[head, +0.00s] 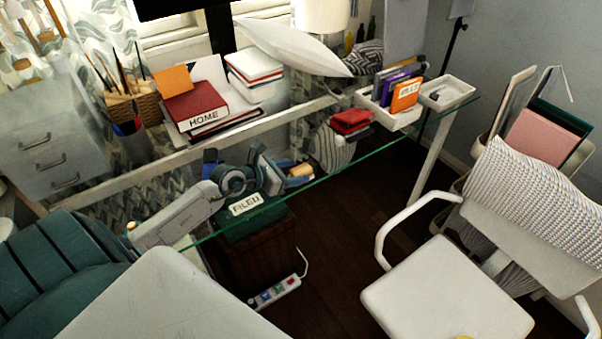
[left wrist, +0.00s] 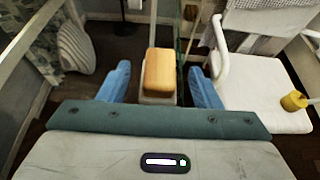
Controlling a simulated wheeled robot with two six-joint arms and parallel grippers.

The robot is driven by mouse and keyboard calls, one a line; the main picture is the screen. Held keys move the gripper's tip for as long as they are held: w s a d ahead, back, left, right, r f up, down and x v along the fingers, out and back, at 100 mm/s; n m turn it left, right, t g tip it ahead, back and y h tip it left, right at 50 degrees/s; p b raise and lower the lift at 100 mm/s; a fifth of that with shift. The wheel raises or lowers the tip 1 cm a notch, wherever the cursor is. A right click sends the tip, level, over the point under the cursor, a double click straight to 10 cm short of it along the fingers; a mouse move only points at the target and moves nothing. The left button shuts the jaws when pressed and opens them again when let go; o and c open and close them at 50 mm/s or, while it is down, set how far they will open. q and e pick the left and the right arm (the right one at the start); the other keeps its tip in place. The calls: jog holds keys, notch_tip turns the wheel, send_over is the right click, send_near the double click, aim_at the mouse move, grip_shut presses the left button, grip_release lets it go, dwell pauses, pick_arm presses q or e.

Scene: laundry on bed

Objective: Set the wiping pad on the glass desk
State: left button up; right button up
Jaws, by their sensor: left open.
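The wiping pad appears to be the orange-tan block (left wrist: 158,70) in the left wrist view, lying between my blue fingers with a gap on each side. It also shows as a small tan piece (head: 300,170) in the head view, above or on the glass desk (head: 352,164); contact with the glass is unclear. My left gripper (head: 299,175) is open around the pad, and its spread fingers (left wrist: 164,85) are clear in the wrist view. My right gripper is not in view.
A power strip (head: 274,292) lies below.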

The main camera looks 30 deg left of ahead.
aim_at(298, 170)
pick_arm(q)
jog(key=shift+x, duration=1.55)
jog(key=c, duration=1.1)
jog(key=shift+r, duration=0.1)
jog(key=shift+c, duration=0.2)
